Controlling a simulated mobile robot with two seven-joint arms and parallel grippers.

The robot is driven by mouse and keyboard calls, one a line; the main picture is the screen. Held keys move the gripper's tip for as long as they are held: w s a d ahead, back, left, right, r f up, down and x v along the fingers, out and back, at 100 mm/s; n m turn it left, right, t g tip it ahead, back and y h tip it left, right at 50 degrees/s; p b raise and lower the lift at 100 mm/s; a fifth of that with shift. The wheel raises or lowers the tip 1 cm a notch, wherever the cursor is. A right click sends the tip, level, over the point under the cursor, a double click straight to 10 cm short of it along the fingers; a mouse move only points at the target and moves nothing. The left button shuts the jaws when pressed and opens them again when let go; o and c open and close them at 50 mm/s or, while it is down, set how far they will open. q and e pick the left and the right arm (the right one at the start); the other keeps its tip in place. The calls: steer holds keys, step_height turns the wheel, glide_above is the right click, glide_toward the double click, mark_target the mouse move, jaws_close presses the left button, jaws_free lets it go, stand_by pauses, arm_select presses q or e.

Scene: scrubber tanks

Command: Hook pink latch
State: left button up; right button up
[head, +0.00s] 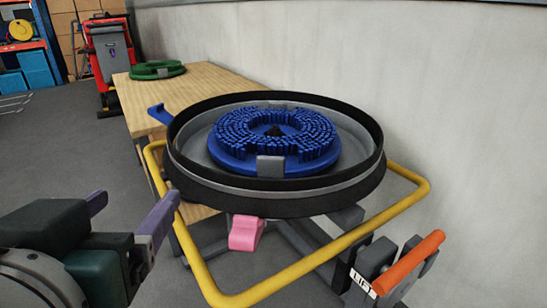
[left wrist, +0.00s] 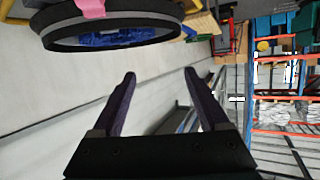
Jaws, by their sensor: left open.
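The pink latch (head: 246,232) hangs at the front lower edge of the round black-rimmed housing (head: 190,174). It also shows at the top left of the left wrist view (left wrist: 90,8). My left gripper (head: 138,203) is open and empty, with purple fingers. It is to the left of the latch and apart from it. In the left wrist view its fingers (left wrist: 159,74) point away from the camera with nothing between them. My right gripper does not show. Whether the latch touches a catch cannot be told.
A yellow rail (head: 290,272) curves around the housing. A blue brush (head: 230,153) sits inside the housing. An orange lever (head: 408,262) stands at the lower right. Behind is a wooden table (head: 205,82) with a green brush (head: 160,72). A wall (head: 460,100) bounds the right.

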mark_target(246, 227)
arm_select(q)
steer(key=d+f+t+h+b, duration=0.1)
steer(key=d+f+b, duration=0.1)
steer(key=f+b, duration=0.2)
steer(key=w+d+f+m+t+h+b, duration=0.1)
steer(key=d+f+b, duration=0.2)
steer(key=f+b, duration=0.2)
steer(key=w+d+f+m+t+h+b, duration=0.1)
steer(key=d+f+t+b, duration=0.1)
steer(key=f+b, duration=0.3)
steer(key=shift+d+f+h+b, duration=0.25)
steer(key=shift+d+b, duration=0.2)
steer(key=shift+b, duration=0.9)
steer(key=shift+w+d+r, duration=0.1)
steer(key=w, duration=0.9)
steer(key=shift+w+d+p, duration=0.3)
steer(key=shift+p, duration=0.05)
steer(key=shift+r, duration=0.1)
jaws_close()
